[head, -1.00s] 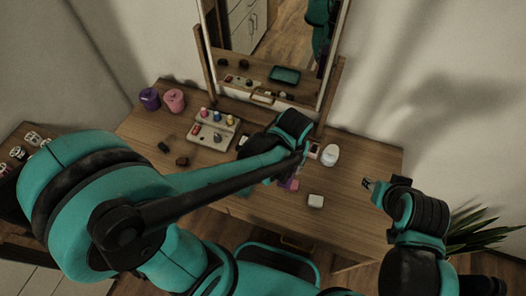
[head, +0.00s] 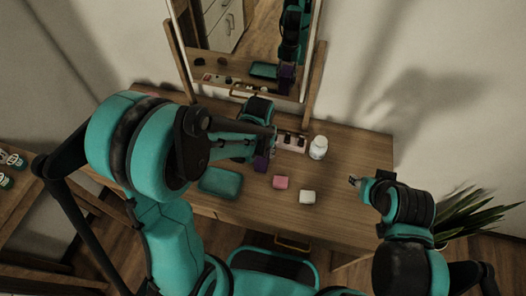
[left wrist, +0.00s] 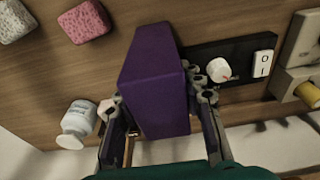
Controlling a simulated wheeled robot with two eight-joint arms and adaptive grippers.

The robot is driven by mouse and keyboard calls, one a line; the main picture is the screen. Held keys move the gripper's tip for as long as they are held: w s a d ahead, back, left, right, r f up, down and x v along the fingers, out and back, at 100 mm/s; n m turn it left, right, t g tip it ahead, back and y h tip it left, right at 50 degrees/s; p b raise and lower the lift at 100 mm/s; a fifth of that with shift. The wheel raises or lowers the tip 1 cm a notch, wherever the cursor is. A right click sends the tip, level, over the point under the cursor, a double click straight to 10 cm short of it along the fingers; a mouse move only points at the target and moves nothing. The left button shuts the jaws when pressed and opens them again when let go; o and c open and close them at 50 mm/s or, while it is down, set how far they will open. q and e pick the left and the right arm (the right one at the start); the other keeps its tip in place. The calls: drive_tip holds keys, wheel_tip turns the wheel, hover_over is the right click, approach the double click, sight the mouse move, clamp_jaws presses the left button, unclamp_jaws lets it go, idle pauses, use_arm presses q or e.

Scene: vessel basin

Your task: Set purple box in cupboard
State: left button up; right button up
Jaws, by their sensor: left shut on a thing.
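The purple box (left wrist: 155,75) is between the two fingers of my left gripper (left wrist: 158,98), which is shut on it. In the head view the purple box (head: 261,163) shows partly under my left gripper (head: 268,145), over the middle of the dressing table. The mirror also shows it. My right gripper (head: 356,182) is above the table's right end, away from the box; its fingers are too small to judge. No cupboard can be clearly made out, apart from white drawers reflected in the mirror.
A teal tray (head: 220,182), pink block (head: 280,182), white block (head: 307,197) and white bottle (head: 318,147) are on the table (head: 350,160). The mirror (head: 250,40) stands behind. A plant (head: 465,215) is at right.

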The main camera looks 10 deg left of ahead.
use_arm(q)
drive_tip(key=shift+s+r, duration=0.1)
drive_tip(key=shift+f, duration=0.2)
drive_tip(key=o, duration=1.3)
drive_tip(key=shift+r, duration=0.1)
drive_tip(key=shift+c, duration=0.2)
